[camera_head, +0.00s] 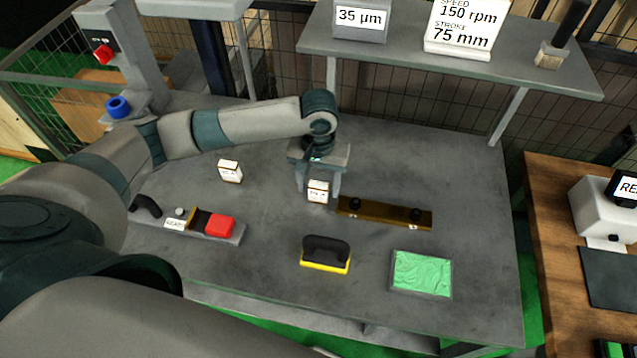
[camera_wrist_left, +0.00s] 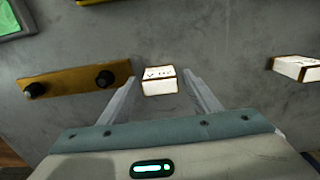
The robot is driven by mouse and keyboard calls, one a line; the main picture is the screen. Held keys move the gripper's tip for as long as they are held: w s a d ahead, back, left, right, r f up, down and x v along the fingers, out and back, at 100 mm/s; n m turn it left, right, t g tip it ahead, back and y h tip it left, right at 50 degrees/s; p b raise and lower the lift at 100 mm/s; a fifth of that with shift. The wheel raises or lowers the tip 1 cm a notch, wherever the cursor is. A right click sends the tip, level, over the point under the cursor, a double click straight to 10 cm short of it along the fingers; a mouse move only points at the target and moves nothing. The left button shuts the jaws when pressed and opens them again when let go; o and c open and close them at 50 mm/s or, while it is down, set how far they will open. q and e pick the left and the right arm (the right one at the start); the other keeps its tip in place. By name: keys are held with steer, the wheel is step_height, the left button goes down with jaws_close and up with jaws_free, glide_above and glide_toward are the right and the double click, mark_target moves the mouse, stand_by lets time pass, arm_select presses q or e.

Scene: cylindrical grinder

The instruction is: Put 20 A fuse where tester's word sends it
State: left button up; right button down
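Two small white blocks with brown edges and dark print are on the grey table. One block (camera_head: 318,192) is at my left gripper (camera_head: 318,187); it also shows in the left wrist view (camera_wrist_left: 159,80). The other block (camera_head: 230,171) stands apart to the left, and is at the right of the left wrist view (camera_wrist_left: 297,68). The print is too small to read, so I cannot tell which is the 20 A fuse. My left gripper's fingers stand on both sides of the near block, with a visible gap at least on one side. My right gripper is out of view.
A brass-coloured bar (camera_head: 385,213) with black knobs lies beside the gripper. In front are a black-and-yellow handled block (camera_head: 326,254) and a green-filled tray (camera_head: 422,273). A fixture with a red block (camera_head: 219,226) is left. A white device (camera_head: 600,208) with a partly cut-off display stands right.

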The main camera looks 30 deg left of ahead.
mark_target(319, 184)
arm_select(q)
steer(key=shift+r, duration=0.15)
steer(key=shift+r+b, duration=0.3)
steer(key=shift+r, duration=0.3)
step_height(319, 184, up, 11)
steer(key=b, duration=0.2)
steer(key=shift+f, duration=0.1)
